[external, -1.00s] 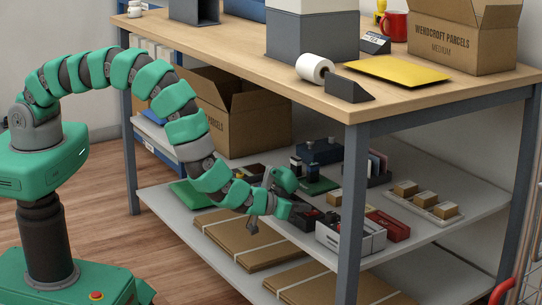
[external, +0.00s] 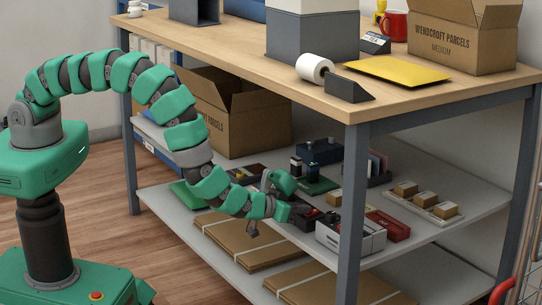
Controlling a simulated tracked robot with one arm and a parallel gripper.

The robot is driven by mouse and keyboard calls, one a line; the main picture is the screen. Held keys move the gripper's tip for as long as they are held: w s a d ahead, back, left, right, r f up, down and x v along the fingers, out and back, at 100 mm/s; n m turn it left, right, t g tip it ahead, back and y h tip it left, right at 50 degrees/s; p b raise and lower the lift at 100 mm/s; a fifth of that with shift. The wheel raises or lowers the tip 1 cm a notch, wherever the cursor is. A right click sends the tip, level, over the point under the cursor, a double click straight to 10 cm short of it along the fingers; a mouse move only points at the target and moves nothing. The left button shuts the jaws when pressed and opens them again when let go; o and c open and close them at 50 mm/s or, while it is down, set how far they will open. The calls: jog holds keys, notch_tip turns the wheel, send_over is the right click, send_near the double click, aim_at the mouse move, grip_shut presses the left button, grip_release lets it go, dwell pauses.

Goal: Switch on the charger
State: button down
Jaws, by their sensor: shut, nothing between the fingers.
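My gripper (external: 290,212) is at the front of the middle shelf, at the end of my green arm. It faces right and is shut, with its fingertips hard to make out against dark items. Just beyond it lie small black and red items (external: 309,217). A light grey box (external: 343,237) with dark openings stands right of them at the shelf's front edge. I cannot tell which of these things is the charger, and no switch can be made out. Whether my gripper touches anything is unclear.
The middle shelf (external: 440,238) also holds a red case (external: 390,225), a tray (external: 423,206) of small boxes, and a blue device (external: 320,151). The tabletop (external: 240,60) overhangs it, and a table leg (external: 351,200) stands in front. Flat cartons (external: 240,240) lie below.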

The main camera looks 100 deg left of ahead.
jog(key=shift+r+p, duration=0.3)
jog(key=shift+r, duration=0.3)
jog(key=shift+r, duration=0.15)
jog(key=r+p+v, duration=0.1)
jog(key=p+v, duration=0.3)
jog(key=v, duration=0.7)
jog(key=shift+r, duration=0.2)
